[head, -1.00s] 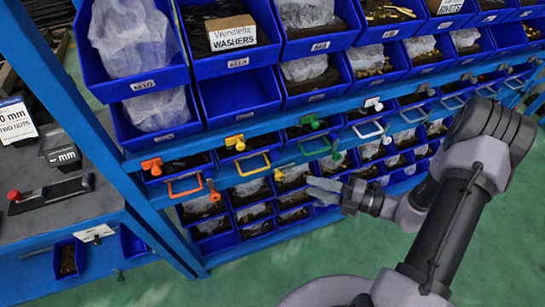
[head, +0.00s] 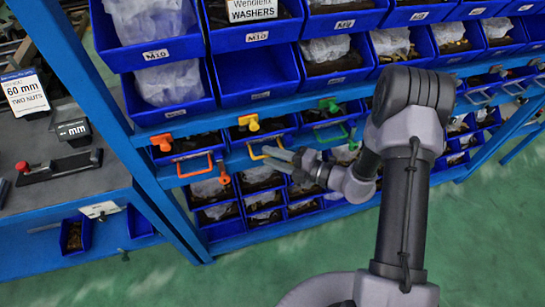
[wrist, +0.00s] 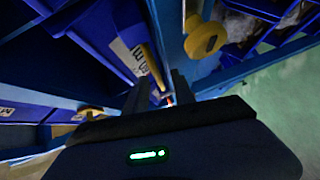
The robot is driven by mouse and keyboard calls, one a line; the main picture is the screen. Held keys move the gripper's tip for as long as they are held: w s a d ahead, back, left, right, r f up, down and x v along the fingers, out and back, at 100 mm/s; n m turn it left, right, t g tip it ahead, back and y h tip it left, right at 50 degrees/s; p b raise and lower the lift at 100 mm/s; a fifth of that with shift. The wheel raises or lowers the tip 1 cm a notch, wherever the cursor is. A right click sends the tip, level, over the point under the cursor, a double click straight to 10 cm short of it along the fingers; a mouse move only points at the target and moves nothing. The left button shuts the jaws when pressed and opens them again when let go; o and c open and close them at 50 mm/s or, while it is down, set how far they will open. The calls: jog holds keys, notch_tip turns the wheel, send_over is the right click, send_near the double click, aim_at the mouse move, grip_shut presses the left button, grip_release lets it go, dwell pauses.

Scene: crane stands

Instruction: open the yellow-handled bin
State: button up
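The yellow-handled bin (head: 277,130) is a blue bin in the row under the shelf rail. Its yellow handle (head: 257,148) sticks out in front, and a yellow knob (head: 248,123) sits above it. My gripper (head: 271,157) is at the right part of this handle, its fingers pointing left. In the wrist view, the gripper (wrist: 160,88) is open. The thin yellow handle bar (wrist: 152,62) runs toward the gap between its fingers; whether they touch it is unclear. A yellow knob (wrist: 205,40) shows at upper right there.
An orange-handled bin (head: 180,152) is just left, with its orange handle (head: 195,166) close by. A green-handled bin (head: 322,114) is just right, with its green handle (head: 331,133). Small blue bins with parts lie below. Green floor (head: 240,275) is free in front.

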jog(key=shift+c, duration=0.4)
grip_shut()
dwell(0.9)
